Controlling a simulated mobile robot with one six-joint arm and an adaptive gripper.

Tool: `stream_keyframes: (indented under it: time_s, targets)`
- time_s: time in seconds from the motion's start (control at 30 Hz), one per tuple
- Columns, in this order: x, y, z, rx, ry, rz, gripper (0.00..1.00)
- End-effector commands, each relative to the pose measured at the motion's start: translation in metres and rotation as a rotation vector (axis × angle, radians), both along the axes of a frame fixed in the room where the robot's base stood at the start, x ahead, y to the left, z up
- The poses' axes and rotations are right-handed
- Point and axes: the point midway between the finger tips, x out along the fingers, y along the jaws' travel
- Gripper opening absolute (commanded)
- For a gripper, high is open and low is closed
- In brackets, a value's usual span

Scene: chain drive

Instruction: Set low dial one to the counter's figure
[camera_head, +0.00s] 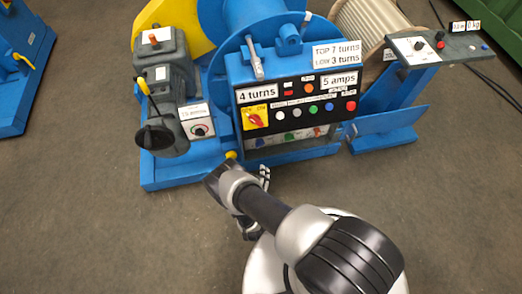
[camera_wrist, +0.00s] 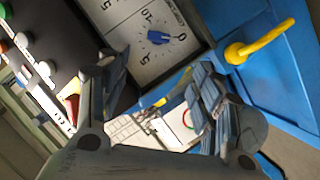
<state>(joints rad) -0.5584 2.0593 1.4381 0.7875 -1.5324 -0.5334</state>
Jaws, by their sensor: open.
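The blue console front (camera_head: 240,76) carries a counter plate reading "4 turns" (camera_head: 257,94). Below its black panel is a pale lower strip (camera_head: 285,139) with small coloured dials, too small to read. In the wrist view a blue dial knob (camera_wrist: 158,37) sits on a white scale plate (camera_wrist: 125,12) marked 0, 5 and 10; its long axis lies roughly toward 0. I cannot read which dial it is. My gripper (camera_head: 264,178) is open and empty in front of the console's foot; in the wrist view its fingers (camera_wrist: 160,88) spread below the dial, apart from it.
A yellow lever (camera_wrist: 260,45) stands out on the blue wall right of the dial. The console also bears a "5 amps" plate (camera_head: 341,80), a red-yellow switch (camera_head: 256,118) and several buttons. A grey motor box (camera_head: 160,65) stands left. Open floor (camera_head: 80,220) lies in front.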

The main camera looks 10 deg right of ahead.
Motion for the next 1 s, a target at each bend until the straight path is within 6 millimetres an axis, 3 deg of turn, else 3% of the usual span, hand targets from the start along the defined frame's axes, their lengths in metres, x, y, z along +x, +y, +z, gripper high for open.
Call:
stream_keyframes:
  time_s: [0.23,0.8,1.0]
  targets:
    - [0.016,-0.005,-0.004,-0.024,-0.004,-0.011,0.60]
    - [0.127,-0.037,-0.037,-0.023,-0.003,-0.008,0.60]
    - [0.151,-0.043,-0.044,-0.023,-0.001,-0.005,0.60]
